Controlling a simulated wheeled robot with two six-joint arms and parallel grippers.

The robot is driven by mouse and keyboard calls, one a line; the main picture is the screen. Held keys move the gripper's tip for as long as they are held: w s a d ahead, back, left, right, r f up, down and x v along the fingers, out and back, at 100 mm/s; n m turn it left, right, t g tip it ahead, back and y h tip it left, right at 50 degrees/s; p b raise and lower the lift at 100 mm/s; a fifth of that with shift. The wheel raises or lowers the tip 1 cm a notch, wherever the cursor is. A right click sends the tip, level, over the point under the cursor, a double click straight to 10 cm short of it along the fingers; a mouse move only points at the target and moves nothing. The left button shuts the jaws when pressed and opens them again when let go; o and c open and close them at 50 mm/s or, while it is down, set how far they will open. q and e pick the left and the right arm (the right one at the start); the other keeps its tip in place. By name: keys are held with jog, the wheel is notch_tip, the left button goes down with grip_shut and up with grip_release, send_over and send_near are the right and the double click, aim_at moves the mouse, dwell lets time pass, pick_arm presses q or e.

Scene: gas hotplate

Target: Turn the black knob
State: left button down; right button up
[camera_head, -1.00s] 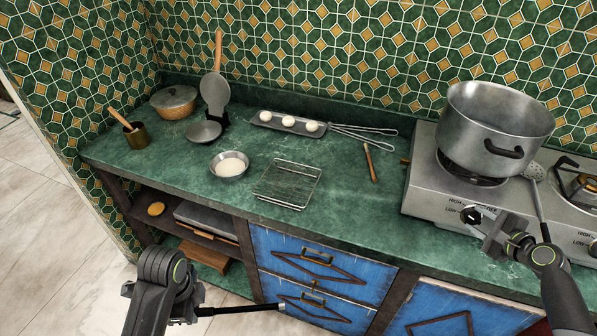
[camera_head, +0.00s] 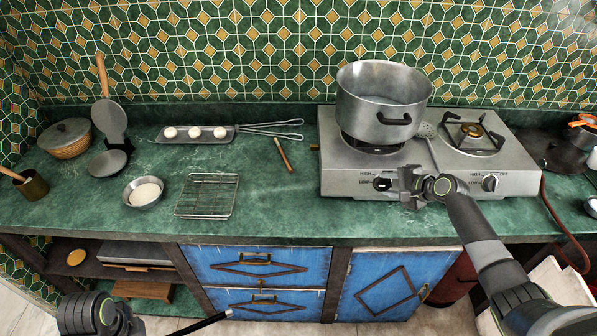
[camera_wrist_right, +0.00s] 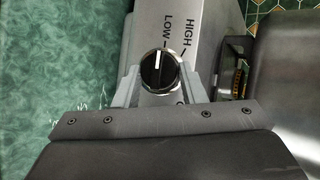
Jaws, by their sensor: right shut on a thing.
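The gas hotplate (camera_head: 345,186) stands at the right of the counter. Its left black knob (camera_head: 382,184) is on the front panel, below the big pot. My right gripper (camera_head: 400,184) reaches this knob from the right. In the right wrist view, the knob (camera_wrist_right: 158,69) sits between the two grey fingers, which are shut on it. Its white pointer line points up, near the LOW and HIGH marks. A second black knob (camera_head: 490,183) is free, farther right.
A big steel pot (camera_head: 384,105) stands on the left burner, and the right burner (camera_head: 473,136) is bare. A skimmer (camera_head: 431,145) leans beside the pot. A wire rack (camera_head: 208,195) and a bowl (camera_head: 144,192) are to the left.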

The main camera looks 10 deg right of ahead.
jog(key=shift+f, duration=0.1)
jog(key=o, duration=1)
jog(key=b+v, duration=0.1)
jog(key=v, duration=1.1)
